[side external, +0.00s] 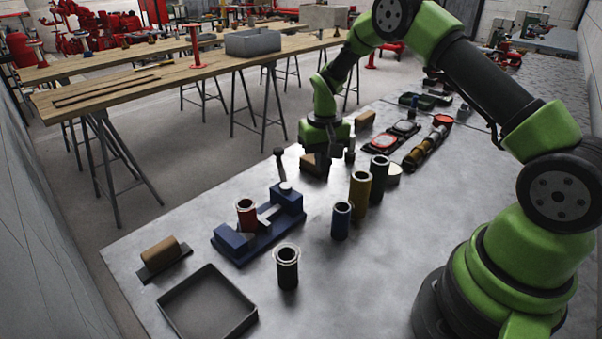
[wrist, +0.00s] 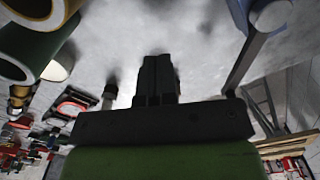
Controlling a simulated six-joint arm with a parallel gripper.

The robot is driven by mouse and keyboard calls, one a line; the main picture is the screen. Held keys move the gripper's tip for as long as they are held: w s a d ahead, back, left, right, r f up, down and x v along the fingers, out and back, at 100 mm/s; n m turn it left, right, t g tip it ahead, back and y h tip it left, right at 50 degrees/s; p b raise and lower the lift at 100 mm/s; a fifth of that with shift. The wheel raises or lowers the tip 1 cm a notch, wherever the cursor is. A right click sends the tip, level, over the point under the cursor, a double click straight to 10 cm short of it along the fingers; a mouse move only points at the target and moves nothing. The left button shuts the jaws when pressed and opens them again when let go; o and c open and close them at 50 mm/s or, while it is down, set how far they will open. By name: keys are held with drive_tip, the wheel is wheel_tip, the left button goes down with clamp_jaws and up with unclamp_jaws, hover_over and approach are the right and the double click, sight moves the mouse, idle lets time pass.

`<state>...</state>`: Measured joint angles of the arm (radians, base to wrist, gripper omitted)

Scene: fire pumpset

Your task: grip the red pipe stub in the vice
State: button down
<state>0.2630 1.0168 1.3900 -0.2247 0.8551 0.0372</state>
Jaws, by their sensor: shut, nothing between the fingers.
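The red pipe stub (side external: 246,216) stands upright in the blue vice (side external: 233,243), towards its left end. A pale grey part lies beside the stub; I cannot tell whether the jaws press on it. The vice's dark lever (side external: 280,164) rises steeply at its right end, and what looks like this lever crosses the right of the wrist view (wrist: 243,62). My gripper (side external: 325,166) is beyond and right of the vice, low over the table, apart from the lever. In the wrist view its fingers (wrist: 156,78) are together and empty. The stub is not visible there.
Blue (side external: 341,221), yellow (side external: 360,195), dark green (side external: 379,180) and black (side external: 287,268) pipe pieces stand right of the vice. A brown block (side external: 311,164) is close to my gripper. A grey tray (side external: 207,302) and a brush-like block (side external: 160,254) lie at the front left.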

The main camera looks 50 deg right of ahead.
drive_tip(key=shift+s, duration=0.1)
idle(0.5)
drive_tip(key=shift+s+a, duration=0.15)
drive_tip(key=shift+s, duration=0.45)
wheel_tip(320, 180, up, 7)
idle(0.6)
drive_tip(key=s+a+r+t, duration=0.2)
drive_tip(key=s+a+r, duration=0.1)
drive_tip(key=r, duration=0.4)
drive_tip(key=s+a+r+t, duration=0.1)
drive_tip(key=s+a+r, duration=0.3)
drive_tip(key=r, duration=0.3)
drive_tip(key=s+a+r+n+t+y, duration=0.1)
drive_tip(key=s+a+t, duration=0.1)
drive_tip(key=s, duration=0.5)
drive_tip(key=s+a+r+n+t+y, duration=0.1)
drive_tip(key=s+a+r+t, duration=0.1)
drive_tip(key=s, duration=0.5)
drive_tip(key=shift+s+a+r, duration=0.25)
drive_tip(key=shift+a+r, duration=0.05)
drive_tip(key=shift+a, duration=0.45)
